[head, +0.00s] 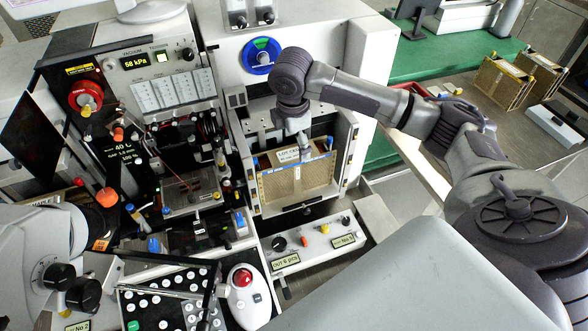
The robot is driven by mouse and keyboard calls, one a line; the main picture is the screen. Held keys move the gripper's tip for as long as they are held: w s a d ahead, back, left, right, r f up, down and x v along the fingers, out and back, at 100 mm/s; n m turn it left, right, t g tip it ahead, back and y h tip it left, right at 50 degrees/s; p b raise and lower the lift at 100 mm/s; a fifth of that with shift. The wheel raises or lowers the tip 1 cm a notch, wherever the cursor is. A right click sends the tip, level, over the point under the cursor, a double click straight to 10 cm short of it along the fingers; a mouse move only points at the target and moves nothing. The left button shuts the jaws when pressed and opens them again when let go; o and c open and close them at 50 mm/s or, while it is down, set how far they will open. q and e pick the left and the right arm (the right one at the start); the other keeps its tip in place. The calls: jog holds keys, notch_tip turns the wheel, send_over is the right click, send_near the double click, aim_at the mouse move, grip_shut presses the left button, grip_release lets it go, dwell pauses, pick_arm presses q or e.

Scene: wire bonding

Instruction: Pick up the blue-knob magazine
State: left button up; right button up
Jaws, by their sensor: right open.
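The blue-knob magazine (290,186) is a tan, ribbed box with blue parts at its top corners and a white label on top. It stands in the bay of the white machine, at the centre of the head view. My right gripper (304,147) reaches down from above to the magazine's top, beside the label. It is open, but its fingers are small and partly hidden by the wrist, and I cannot tell whether they touch the magazine. My left gripper is not in view.
The bay's side walls (348,160) stand close around the magazine. A control box (318,243) with knobs is in front. Two tan magazines with yellow parts (502,82) stand on the table at the right.

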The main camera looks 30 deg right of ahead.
aim_at(294, 154)
jog(key=f, duration=0.1)
jog(key=w+f+p, duration=0.1)
jog(key=f, duration=0.1)
jog(key=shift+d+f, duration=0.1)
jog(key=shift+f, duration=0.05)
notch_tip(294, 154, down, 2)
jog(key=shift+w+d+f+p, duration=0.15)
jog(key=shift+f+p, duration=0.1)
jog(key=shift+p, duration=0.35)
jog(key=shift+w+f, duration=0.1)
jog(key=shift+f, duration=0.45)
jog(key=shift+c, duration=1.2)
jog(key=c, duration=1.7)
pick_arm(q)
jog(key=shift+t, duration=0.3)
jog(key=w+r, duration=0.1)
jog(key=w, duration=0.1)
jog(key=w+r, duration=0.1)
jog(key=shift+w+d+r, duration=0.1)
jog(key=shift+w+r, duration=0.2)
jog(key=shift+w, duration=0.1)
pick_arm(e)
jog(key=shift+o, duration=0.2)
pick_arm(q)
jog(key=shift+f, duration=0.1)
